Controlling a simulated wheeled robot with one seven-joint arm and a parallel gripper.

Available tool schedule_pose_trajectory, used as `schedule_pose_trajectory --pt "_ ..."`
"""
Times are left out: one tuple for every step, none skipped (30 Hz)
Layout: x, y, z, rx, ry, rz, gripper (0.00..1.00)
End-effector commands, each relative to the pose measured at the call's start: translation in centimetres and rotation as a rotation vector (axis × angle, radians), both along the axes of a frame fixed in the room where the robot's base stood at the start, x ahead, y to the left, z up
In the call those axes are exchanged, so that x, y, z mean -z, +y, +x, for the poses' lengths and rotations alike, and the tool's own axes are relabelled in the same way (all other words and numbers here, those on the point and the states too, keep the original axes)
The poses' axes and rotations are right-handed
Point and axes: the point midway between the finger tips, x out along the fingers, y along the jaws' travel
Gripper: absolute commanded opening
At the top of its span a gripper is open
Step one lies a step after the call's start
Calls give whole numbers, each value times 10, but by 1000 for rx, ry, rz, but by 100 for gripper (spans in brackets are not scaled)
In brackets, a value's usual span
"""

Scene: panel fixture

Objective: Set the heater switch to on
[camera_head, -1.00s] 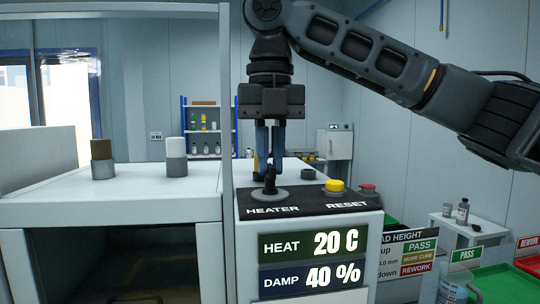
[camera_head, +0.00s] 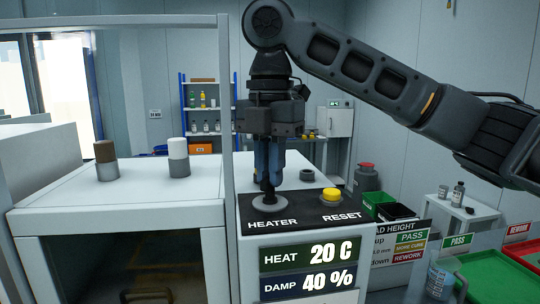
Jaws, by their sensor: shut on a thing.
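The heater switch (camera_head: 269,201) is a dark lever on a round grey base, at the left of the black panel top above the label HEATER. My gripper (camera_head: 268,178) points straight down over it, its blue fingers shut on the upper part of the lever. The fingers hide much of the lever, so its exact tilt is hard to tell. The display (camera_head: 310,268) on the panel front reads HEAT 20 C and DAMP 40 %.
A yellow RESET button (camera_head: 331,195) sits right of the switch. A grey ring (camera_head: 307,175) lies behind it. An upright frame post (camera_head: 228,150) stands close left. Two capped cylinders, one brown-topped (camera_head: 106,160) and one white-topped (camera_head: 178,157), stand on the white cabinet.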

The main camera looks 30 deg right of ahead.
Motion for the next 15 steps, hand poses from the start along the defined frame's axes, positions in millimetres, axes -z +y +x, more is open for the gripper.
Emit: schedule_pose_trajectory --pt "0 0 0 43 0 0 0" --pt "0 0 0 71 0 0 0" --pt "0 0 0 110 0 0 0" --pt "0 0 0 138 -1 1 0" --pt "0 0 0 166 -1 0 0" --pt "0 0 0 205 -1 0 0" --pt "0 0 0 233 -1 0 0" --pt "0 0 0 261 -1 0 0" --pt "0 0 0 300 -1 0 0" --pt "0 0 0 328 -1 0 0" --pt "0 0 0 356 -1 0 0" --pt "0 0 0 395 0 0 0" --pt "1 0 0 423 0 0 0" --pt "1 0 0 451 0 0 0" --pt "1 0 0 488 0 0 0"
